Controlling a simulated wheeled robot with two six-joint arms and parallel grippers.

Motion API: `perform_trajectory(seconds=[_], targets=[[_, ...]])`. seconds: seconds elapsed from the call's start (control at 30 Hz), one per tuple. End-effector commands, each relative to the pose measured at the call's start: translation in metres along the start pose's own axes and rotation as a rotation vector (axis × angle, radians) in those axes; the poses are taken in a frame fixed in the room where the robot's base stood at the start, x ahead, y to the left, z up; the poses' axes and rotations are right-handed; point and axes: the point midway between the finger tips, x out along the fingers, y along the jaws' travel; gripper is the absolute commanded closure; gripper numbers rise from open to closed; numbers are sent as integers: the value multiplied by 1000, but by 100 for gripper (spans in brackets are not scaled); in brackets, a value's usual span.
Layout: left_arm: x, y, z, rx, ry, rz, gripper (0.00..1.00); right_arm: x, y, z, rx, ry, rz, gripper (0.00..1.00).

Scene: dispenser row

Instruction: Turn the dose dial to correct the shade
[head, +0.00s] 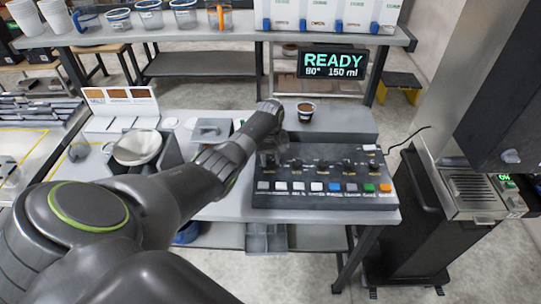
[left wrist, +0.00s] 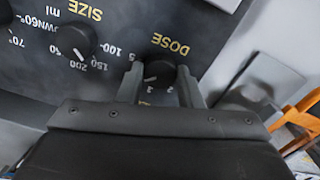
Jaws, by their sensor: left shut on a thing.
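The black dose dial (left wrist: 160,74), lettered DOSE, sits on the dark control panel (head: 330,152). In the left wrist view its white pointer mark and some scale numbers show. My left gripper (left wrist: 160,88) has one finger on each side of the dial and is shut on it. In the head view my left gripper (head: 270,142) is at the panel's left end and mostly hides this dial. A cup of brown drink (head: 306,112) stands on the grey ledge behind the panel. A card with brown shade patches (head: 120,97) stands at the left. My right gripper is out of view.
The size dial (left wrist: 75,42) is beside the dose dial. A row of coloured buttons (head: 325,187) runs along the panel's front. A display (head: 333,64) reads READY, 80°, 150 ml. A white funnel-like vessel (head: 137,147) stands left. A tall steel machine (head: 470,185) stands right.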

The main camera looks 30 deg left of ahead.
Motion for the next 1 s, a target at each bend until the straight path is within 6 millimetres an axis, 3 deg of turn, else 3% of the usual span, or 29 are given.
perform_trajectory(seconds=[0.7, 0.73, 0.87, 1.0], targets=[[-2, 1, -2, -79, 7, 3, 91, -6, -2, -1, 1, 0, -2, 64], [-2, 1, -2, -79, 7, 3, 64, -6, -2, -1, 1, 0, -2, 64], [-2, 1, -2, -78, 5, 3, 47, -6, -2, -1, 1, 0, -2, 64], [-1, 0, -1, -78, 3, 2, 46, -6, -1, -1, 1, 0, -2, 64]])
